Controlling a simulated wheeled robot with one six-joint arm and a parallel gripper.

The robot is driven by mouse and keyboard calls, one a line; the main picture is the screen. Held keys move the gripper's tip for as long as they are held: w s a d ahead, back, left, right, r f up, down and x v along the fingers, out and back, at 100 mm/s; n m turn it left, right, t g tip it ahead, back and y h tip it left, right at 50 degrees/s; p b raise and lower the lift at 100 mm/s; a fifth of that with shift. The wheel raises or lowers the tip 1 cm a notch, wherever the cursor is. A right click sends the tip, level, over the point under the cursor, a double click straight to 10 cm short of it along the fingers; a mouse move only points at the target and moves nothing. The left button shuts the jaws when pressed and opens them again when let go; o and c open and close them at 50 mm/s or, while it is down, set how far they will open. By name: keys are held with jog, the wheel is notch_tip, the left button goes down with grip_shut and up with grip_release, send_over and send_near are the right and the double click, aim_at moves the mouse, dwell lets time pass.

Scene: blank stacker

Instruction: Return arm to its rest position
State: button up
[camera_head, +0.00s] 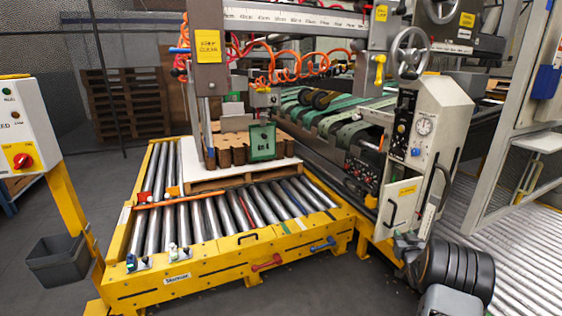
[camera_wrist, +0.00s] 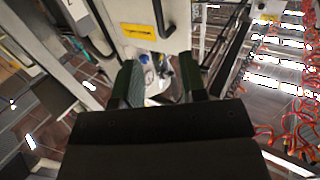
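My gripper (camera_wrist: 160,84) shows in the wrist view with its two dark green fingers apart and nothing held between them. Beyond the fingers are a pale machine panel and some small fittings, blurred. In the head view, parts of my arm show at the lower right, in front of the grey control cabinet (camera_head: 432,110). The fingers cannot be made out clearly in the head view. I cannot tell the exact gap between the arm and the cabinet.
A yellow roller conveyor (camera_head: 215,255) bears a pallet (camera_head: 238,181) with stacked brown blanks (camera_head: 284,147) and a green card (camera_head: 262,142). A control post (camera_head: 20,125) with a grey bin (camera_head: 58,262) stands left. Orange hoses (camera_head: 297,68) hang above. Another roller bed (camera_head: 520,265) lies right.

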jog(key=s+a+r+g+y+p, duration=0.1)
jog(key=s+a+r+g+p, duration=0.2)
jog(key=a+r+p, duration=0.8)
jog(key=s+a+r+g+p, duration=0.35)
jog(key=a+r, duration=0.35)
jog(key=r, duration=0.8)
jog(key=s+a+r+n+g+y+p, duration=0.1)
jog(key=s+a+r+p, duration=0.3)
jog(key=s, duration=0.4)
jog(key=s+a+r+n+g+y+p, duration=0.1)
jog(key=s+a+r+g+p, duration=0.2)
jog(key=s+a, duration=0.4)
jog(key=s+a+r+n+g+y+p, duration=0.1)
jog(key=s+a+r+p, duration=0.4)
jog(key=s, duration=0.5)
jog(key=shift+s+a+r+g+y+p, duration=0.2)
jog(key=shift+g+y+p, duration=0.2)
jog(key=shift+g+p, duration=0.35)
jog(key=shift+c, duration=0.2)
